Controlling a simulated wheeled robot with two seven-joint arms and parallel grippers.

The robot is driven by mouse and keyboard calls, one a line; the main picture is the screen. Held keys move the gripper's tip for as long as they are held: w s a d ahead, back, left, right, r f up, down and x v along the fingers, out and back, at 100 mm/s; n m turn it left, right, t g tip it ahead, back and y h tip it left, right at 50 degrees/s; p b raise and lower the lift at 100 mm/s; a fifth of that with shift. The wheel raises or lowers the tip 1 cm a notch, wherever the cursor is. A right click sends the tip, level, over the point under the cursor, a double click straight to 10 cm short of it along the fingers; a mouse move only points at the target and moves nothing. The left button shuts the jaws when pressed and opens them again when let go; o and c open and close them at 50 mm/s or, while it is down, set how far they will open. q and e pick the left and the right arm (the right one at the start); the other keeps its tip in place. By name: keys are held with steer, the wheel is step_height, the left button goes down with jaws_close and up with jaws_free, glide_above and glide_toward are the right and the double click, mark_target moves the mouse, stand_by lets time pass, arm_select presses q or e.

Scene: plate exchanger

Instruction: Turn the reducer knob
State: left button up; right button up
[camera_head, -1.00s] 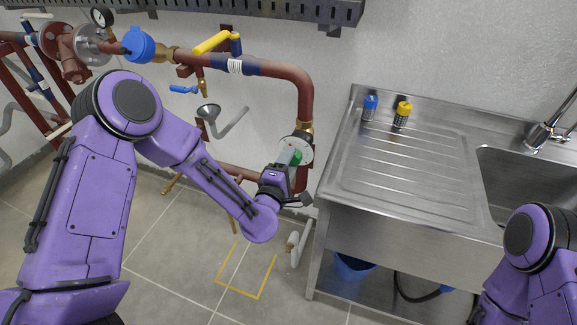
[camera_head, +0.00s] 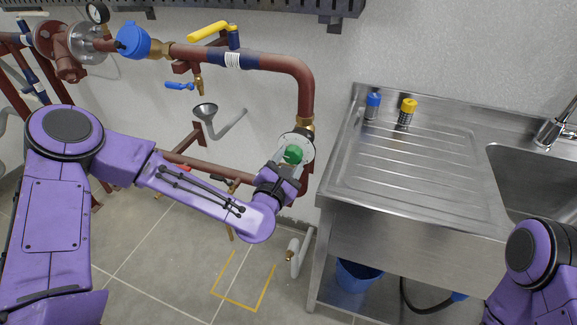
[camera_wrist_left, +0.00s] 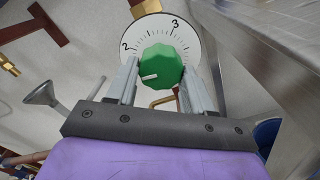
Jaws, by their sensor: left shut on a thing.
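The reducer knob (camera_head: 293,154) is green and sits in front of a round white dial (camera_head: 307,145) on the vertical pipe left of the sink unit. In the left wrist view the green knob (camera_wrist_left: 160,66) has a white pointer mark toward its lower left, and the dial (camera_wrist_left: 150,35) shows the numbers 2 and 3. My left gripper (camera_head: 291,160) is at the knob, its two fingers (camera_wrist_left: 157,80) on either side and shut on it. My right arm shows at the lower right, its gripper out of view.
A steel sink unit (camera_head: 345,195) stands to the right, close to the dial. A blue-capped shaker (camera_head: 373,105) and a yellow-capped shaker (camera_head: 406,112) stand on it. Red-brown pipes (camera_head: 270,66), a yellow-handled valve (camera_head: 209,31) and a grey funnel (camera_head: 206,112) are on the left.

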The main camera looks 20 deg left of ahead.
arm_select(q)
steer(key=shift+f+n+b, duration=0.1)
steer(key=shift+n+b, duration=0.2)
steer(key=shift+n, duration=0.3)
steer(key=o, duration=1)
steer(key=shift+o, duration=0.2)
steer(key=s+p, duration=0.2)
steer(key=s, duration=0.8)
steer(key=shift+s+a, duration=0.2)
steer(key=shift+s, duration=0.15)
